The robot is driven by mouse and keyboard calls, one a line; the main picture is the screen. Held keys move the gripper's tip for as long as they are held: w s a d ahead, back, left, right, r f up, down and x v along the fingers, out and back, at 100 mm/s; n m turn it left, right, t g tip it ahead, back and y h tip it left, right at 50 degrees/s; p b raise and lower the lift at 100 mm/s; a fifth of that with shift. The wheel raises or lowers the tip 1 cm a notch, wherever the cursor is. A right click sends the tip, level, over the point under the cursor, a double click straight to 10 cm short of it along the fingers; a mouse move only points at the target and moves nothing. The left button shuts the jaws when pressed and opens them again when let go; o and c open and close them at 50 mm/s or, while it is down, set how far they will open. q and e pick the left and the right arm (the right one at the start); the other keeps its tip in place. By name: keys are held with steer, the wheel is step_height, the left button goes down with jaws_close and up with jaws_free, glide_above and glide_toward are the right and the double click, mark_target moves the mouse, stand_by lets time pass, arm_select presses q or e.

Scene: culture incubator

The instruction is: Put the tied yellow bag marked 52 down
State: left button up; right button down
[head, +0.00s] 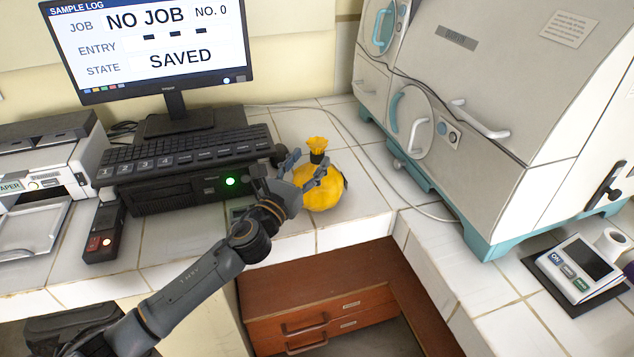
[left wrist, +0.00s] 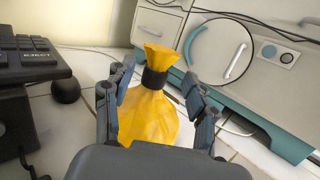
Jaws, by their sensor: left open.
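The tied yellow bag (head: 325,192) stands upright on the white tiled counter, its neck bound with a dark band and its top flared. A dark patch shows on its right side; I cannot read a number on it. My left gripper (head: 298,170) is at the bag, open, with its fingers near the neck. In the left wrist view the bag (left wrist: 148,118) stands between the two open fingers (left wrist: 153,95), with gaps beside its neck. The lower part of the bag is hidden there by the gripper body. My right gripper is not in view.
A keyboard (head: 190,150) on a dark unit is left of the bag, below a monitor (head: 150,45) reading NO JOB and SAVED. A large grey incubator cabinet (head: 480,100) with a teal base stands to the right. A cable crosses the counter behind the bag. The counter edge is in front.

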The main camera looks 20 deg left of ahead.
mark_target(314, 155)
arm_select(q)
steer(key=x, duration=0.5)
steer(key=shift+f, duration=0.35)
steer(key=shift+a, duration=0.1)
jaws_close()
steer(key=shift+r, duration=0.1)
